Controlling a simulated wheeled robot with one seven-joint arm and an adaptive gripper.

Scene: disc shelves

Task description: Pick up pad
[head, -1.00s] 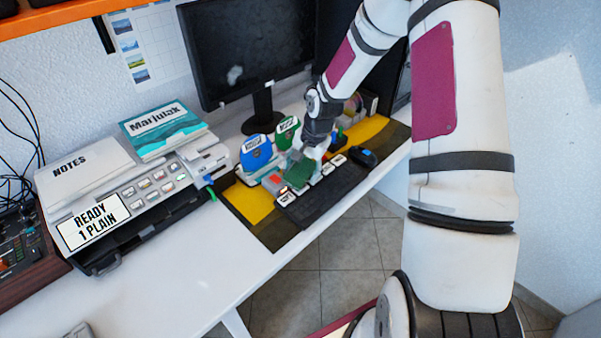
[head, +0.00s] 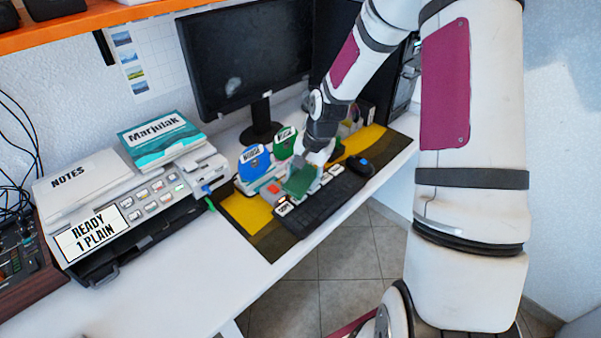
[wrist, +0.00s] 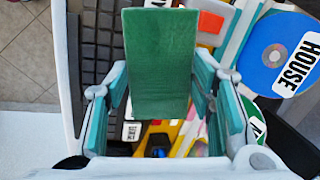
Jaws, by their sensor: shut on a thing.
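The pad (wrist: 158,60) is a flat green rectangle. In the wrist view it lies between the two teal-lined fingers of my gripper (wrist: 160,88), which is shut on it. In the head view the green pad (head: 301,181) shows under my gripper (head: 313,163), above the rear edge of the keyboard, tilted. How far it is from the surface below cannot be told exactly.
A black keyboard (head: 318,210) lies in front on a yellow and dark mat (head: 246,208). Discs in stands, one blue (head: 255,162) and one green (head: 284,143), stand behind. A monitor (head: 246,60) is at the back, a printer (head: 130,205) at left. White desk at front left is clear.

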